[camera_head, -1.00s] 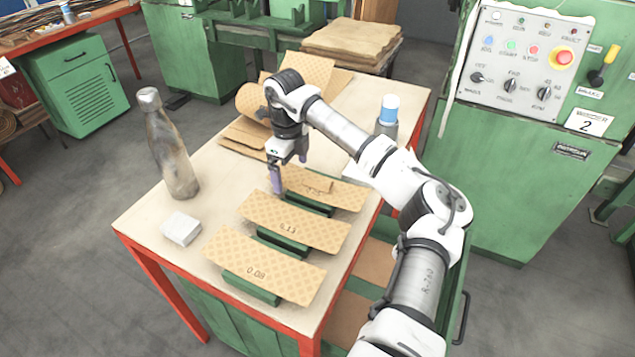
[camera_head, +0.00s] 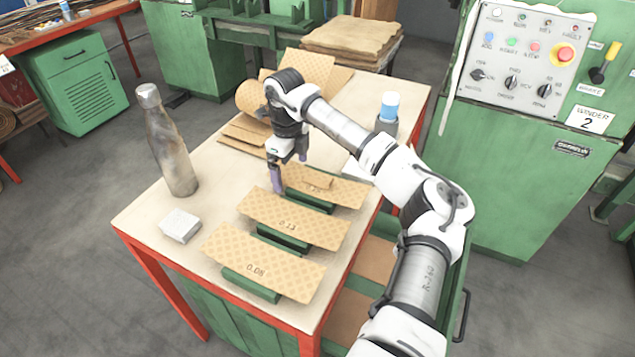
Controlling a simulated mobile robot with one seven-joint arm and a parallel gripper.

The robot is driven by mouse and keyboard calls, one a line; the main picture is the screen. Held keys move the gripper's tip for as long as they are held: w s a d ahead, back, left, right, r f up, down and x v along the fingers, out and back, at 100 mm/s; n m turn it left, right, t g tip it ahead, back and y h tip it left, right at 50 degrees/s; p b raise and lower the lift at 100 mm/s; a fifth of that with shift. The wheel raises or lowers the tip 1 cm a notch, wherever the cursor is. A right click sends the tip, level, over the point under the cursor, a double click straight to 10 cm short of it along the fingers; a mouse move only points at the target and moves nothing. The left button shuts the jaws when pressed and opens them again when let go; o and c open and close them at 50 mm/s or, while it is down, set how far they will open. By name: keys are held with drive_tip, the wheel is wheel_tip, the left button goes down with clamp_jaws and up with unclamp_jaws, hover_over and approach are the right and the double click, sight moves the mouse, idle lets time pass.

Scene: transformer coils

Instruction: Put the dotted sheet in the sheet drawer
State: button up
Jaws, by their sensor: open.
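Three dotted sheets lie on green blocks on the table. The front sheet (camera_head: 265,262) is marked 0.08 and the middle sheet (camera_head: 293,222) is marked 0.13. The back sheet (camera_head: 340,190) has a small tan piece on it, and its marking is partly covered. My gripper (camera_head: 290,168) is open and points down at the back sheet's left end; I cannot tell whether it touches the sheet. The open drawer (camera_head: 459,290) juts from the table's right side, with brown sheets (camera_head: 347,316) in it. My arm hides part of the drawer.
A metal bottle (camera_head: 166,140) and a white block (camera_head: 180,226) stand on the table's left. Patterned rolls and sheets (camera_head: 305,68) lie at the back. A green control cabinet (camera_head: 540,180) stands to the right.

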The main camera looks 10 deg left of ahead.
drive_tip(key=c, duration=1.1)
drive_tip(key=shift+r, duration=0.1)
